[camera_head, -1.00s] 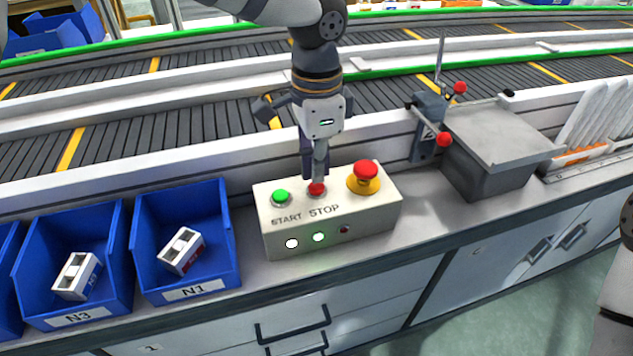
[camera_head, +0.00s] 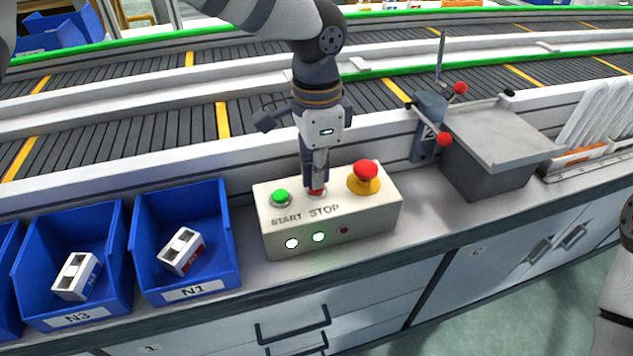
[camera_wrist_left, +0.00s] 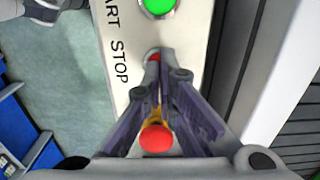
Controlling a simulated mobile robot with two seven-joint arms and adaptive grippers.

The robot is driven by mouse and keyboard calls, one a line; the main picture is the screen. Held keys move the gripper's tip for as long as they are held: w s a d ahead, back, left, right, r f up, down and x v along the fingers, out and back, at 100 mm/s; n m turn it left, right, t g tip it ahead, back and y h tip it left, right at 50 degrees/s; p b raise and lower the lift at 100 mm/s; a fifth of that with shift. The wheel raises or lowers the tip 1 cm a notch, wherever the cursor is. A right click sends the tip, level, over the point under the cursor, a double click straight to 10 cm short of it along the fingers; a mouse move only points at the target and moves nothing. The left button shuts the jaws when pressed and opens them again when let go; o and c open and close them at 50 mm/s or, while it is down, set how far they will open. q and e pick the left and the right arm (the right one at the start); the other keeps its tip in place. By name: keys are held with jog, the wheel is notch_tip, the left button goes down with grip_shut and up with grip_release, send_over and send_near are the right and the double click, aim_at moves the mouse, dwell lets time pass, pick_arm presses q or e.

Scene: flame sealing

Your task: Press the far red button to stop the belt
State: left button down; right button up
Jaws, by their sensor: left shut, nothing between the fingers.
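The white control box (camera_head: 345,218) stands on the bench, with a green START button (camera_head: 281,196), a red STOP button (camera_head: 316,192) and a red mushroom button (camera_head: 366,169) on a yellow collar. My left gripper (camera_head: 317,184) is shut and empty, pointing down with its tips at the STOP button and mostly covering it. Whether the button is pushed in cannot be told. In the left wrist view the fingertips (camera_wrist_left: 166,58) meet the red STOP button (camera_wrist_left: 153,55); the mushroom button (camera_wrist_left: 156,138) shows between the fingers. My right gripper is out of view.
The conveyor belt (camera_head: 120,135) with yellow stripes runs behind the box. Blue bins (camera_head: 186,228) holding small white boxes stand to the left. A grey device with a flat plate (camera_head: 505,134) and red-knobbed levers stands to the right. The box's front shows white and green lamps lit.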

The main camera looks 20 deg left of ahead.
pick_arm(q)
jog(key=shift+f, duration=0.2)
notch_tip(320, 180, up, 8)
jog(key=p, duration=0.1)
jog(key=shift+p, duration=0.3)
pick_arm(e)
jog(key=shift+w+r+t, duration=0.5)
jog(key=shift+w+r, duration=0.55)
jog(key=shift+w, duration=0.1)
